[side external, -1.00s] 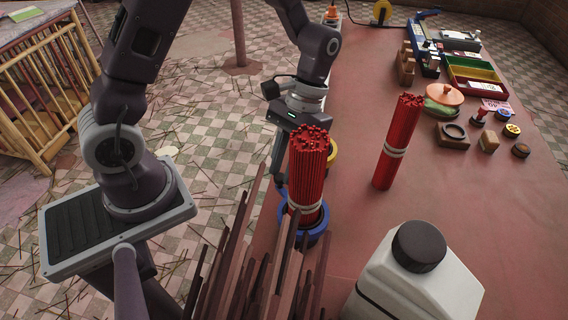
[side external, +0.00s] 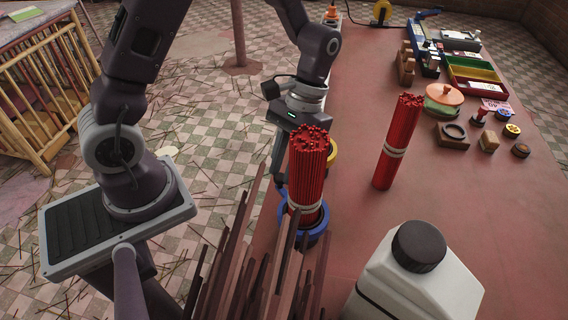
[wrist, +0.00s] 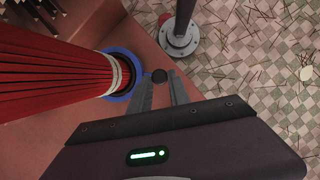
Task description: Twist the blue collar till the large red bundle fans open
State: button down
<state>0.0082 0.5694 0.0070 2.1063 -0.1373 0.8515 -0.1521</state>
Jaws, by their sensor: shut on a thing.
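The large red bundle (side external: 308,175) stands upright in the blue collar (side external: 318,236) near the table's left edge, a pale band around its lower part. Its sticks are packed closely together. In the wrist view the red bundle (wrist: 50,75) enters from the left, and the blue collar (wrist: 127,93) rings its base. My gripper (wrist: 160,88) is beside the collar, its two fingers on either side of a small dark knob (wrist: 159,75) at the collar's right. In the side view my gripper (side external: 279,178) is behind the bundle, its tips partly hidden.
A slimmer red bundle (side external: 398,145) stands to the right on the table (side external: 350,215). A white jug (side external: 415,280) with a dark cap and several brown wooden sticks (side external: 265,275) stand in front. Stamps, an orange-lidded pot (side external: 444,95) and trays (side external: 475,75) lie farther back.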

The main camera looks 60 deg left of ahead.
jog(key=shift+s, duration=0.1)
dwell(0.4)
jog(key=shift+s+d+n+t+h, duration=0.25)
jog(key=shift+s+n+h, duration=0.15)
jog(key=shift+s+n, duration=0.7)
jog(key=shift+s+d+n+t+h, duration=0.1)
jog(key=shift+s+n+t+h, duration=0.4)
jog(key=shift+n, duration=0.95)
jog(key=shift+s+d+n+t+h, duration=0.1)
jog(key=shift+s+d+n+h, duration=0.15)
jog(key=shift+s+n, duration=0.9)
jog(key=c, duration=1.2)
grip_release()
